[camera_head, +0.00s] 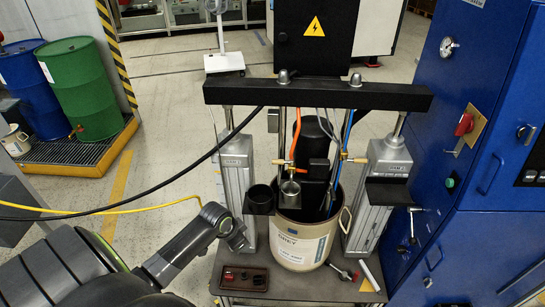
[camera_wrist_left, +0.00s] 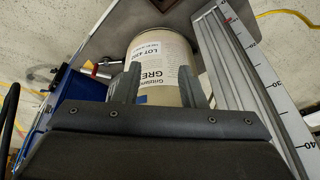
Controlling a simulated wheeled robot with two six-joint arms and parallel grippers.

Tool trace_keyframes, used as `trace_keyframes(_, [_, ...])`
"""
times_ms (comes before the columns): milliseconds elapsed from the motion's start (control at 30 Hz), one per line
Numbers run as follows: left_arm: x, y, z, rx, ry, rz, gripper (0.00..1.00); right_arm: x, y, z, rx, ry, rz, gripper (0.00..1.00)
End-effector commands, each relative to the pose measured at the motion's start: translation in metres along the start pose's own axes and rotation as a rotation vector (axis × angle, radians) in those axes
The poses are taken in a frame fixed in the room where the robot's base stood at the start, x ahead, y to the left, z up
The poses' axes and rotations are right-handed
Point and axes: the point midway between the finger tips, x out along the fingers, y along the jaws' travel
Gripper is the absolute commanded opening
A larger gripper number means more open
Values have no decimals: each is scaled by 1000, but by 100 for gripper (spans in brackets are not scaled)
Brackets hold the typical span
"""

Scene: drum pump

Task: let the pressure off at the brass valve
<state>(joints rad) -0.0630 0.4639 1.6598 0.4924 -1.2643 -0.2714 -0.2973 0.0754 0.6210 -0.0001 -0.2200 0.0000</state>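Small brass fittings show above the beige pail (camera_head: 302,247): one on the left (camera_head: 284,162) by the orange hose, one on the right (camera_head: 352,158) by the blue hose. I cannot tell for certain which is the brass valve. My left gripper (camera_head: 240,240) is low in front of the left cylinder, left of the pail and below the fittings. In the left wrist view its two fingers (camera_wrist_left: 160,82) stand apart with nothing between them, and the pail (camera_wrist_left: 160,55) shows beyond. My right gripper is not in view.
A black crossbeam (camera_head: 318,95) spans the left cylinder (camera_head: 237,185) and right cylinder (camera_head: 378,195). A small box with red knobs (camera_head: 240,279) and a red-handled part (camera_head: 343,270) lie on the cart. A blue cabinet (camera_head: 470,130) stands at the right.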

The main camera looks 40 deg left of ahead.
Motion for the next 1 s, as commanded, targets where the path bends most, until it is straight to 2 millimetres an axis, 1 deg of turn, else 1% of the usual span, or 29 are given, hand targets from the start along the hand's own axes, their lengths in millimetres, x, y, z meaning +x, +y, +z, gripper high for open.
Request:
trace_keyframes(33, [-26, -2, -22, 62, 21, 8, 37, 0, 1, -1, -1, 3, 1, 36])
trace_keyframes(67, [-40, -3, -33, 101, 26, 17, 37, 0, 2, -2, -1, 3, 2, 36])
trace_keyframes(100, [-62, -4, -50, 163, 36, 29, 37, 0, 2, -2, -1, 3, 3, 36])
trace_keyframes(133, [-79, -6, -62, 213, 41, 38, 37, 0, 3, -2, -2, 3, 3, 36])
trace_keyframes(200, [-111, -15, -87, 316, 47, 57, 37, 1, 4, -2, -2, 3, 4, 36])
trace_keyframes(367, [-175, -43, -137, 490, 66, 88, 37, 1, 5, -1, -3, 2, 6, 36])
trace_keyframes(400, [-192, -52, -149, 525, 74, 92, 37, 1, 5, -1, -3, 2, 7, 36])
trace_keyframes(467, [-218, -63, -165, 575, 89, 101, 37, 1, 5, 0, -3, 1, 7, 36])
trace_keyframes(500, [-236, -71, -175, 606, 99, 105, 37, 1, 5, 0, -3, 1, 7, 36])
trace_keyframes(600, [-276, -84, -194, 668, 126, 116, 37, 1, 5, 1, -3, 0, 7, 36])
trace_keyframes(700, [-303, -92, -204, 709, 148, 125, 37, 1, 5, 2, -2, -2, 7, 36])
trace_keyframes(800, [-316, -95, -209, 730, 159, 130, 37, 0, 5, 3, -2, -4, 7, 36])
trace_keyframes(900, [-314, -94, -211, 737, 162, 135, 37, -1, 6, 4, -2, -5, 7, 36])
trace_keyframes(1000, [-301, -91, -212, 735, 163, 138, 37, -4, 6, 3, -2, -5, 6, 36])
